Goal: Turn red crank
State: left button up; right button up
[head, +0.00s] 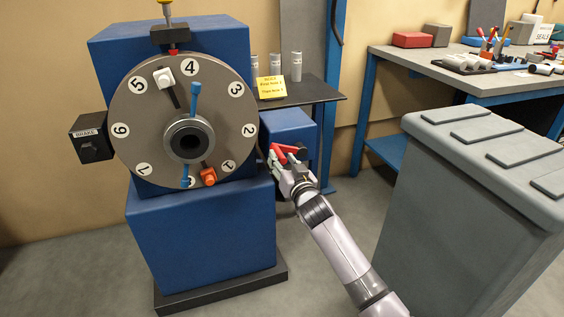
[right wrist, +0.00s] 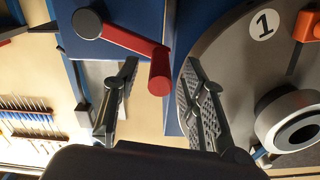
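The red crank (head: 281,154) is on the side of the blue machine (head: 205,228), to the right of the grey numbered disc (head: 150,110). In the right wrist view the crank (right wrist: 125,40) has a red arm running from a dark round hub to a red handle that points toward the camera. My right gripper (head: 283,166) is at the crank. In the right wrist view its two dark fingers (right wrist: 160,85) are spread apart, with the handle end between them and a gap on both sides. In the head view the gripper partly covers the crank. My left gripper is out of view.
The disc stands close to the right gripper, beside one finger in the wrist view. A black box (head: 92,138) sits left of the disc. A dark shelf (head: 310,92) with grey cylinders is behind. A large grey bin (head: 450,215) stands to the right, near my arm.

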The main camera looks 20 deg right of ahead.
jog(key=shift+w, duration=0.45)
grip_shut()
dwell(0.3)
dwell(0.3)
